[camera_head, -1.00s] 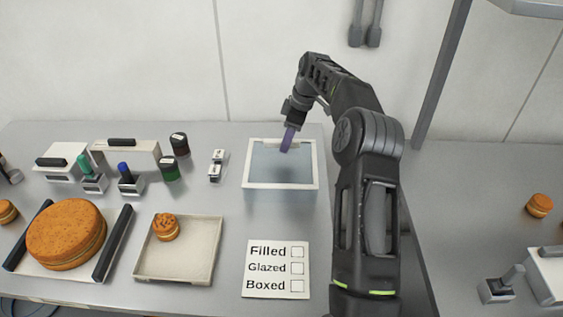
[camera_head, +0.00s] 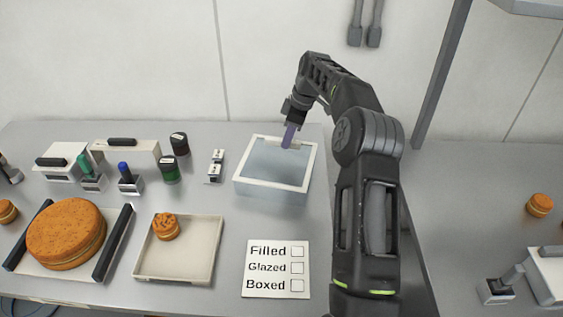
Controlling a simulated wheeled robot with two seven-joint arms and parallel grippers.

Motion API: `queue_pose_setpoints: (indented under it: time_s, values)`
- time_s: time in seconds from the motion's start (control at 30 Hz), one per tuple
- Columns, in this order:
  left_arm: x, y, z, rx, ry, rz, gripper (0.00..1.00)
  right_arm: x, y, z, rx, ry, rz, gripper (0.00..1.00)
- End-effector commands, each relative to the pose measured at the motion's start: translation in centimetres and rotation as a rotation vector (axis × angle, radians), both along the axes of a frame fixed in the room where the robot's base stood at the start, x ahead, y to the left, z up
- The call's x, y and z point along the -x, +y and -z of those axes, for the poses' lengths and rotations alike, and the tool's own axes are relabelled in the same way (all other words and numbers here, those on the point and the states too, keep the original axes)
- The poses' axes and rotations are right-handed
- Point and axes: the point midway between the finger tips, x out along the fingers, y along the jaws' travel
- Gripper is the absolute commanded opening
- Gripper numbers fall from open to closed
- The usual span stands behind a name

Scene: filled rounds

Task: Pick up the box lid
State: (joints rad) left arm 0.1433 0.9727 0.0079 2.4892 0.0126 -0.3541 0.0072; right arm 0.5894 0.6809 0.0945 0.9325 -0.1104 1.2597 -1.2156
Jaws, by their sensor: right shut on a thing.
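The box lid (camera_head: 271,184) is a clear, pale-blue piece with a white square rim, at the back middle of the table. My right gripper (camera_head: 290,141) is at the lid's far rim, shut on it, with its purple-grey fingers pointing down. The lid sits turned a little relative to the table edges. I cannot tell how far it is above the table or whether a box is under it. My left gripper is not in view.
A shallow tray (camera_head: 211,262) with a small filled round (camera_head: 166,227) and a card with checkboxes (camera_head: 277,289) lie in front. A large round cake (camera_head: 66,234), stamps and jars (camera_head: 169,168) stand left. A wall is behind.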

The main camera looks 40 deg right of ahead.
Motion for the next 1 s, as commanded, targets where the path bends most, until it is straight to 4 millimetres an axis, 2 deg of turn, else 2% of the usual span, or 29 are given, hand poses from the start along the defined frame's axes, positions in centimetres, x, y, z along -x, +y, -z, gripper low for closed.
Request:
queue_pose_setpoints:
  time_s: [0.47, 0.67, 0.87, 1.0]
  values:
    - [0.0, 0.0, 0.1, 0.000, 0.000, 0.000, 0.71, 0.0, 0.0, -0.2, 0.000, 0.000, 0.000, 0.00]
    - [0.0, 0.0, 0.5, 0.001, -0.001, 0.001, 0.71, -0.1, 0.0, -1.2, 0.001, -0.002, 0.000, 0.00]
    - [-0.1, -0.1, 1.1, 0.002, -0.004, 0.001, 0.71, -0.1, 0.0, -3.6, 0.002, -0.004, -0.001, 0.00]
    - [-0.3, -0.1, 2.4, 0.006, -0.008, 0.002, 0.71, 1.3, 1.1, -3.2, 0.000, 0.000, -0.001, 0.00]
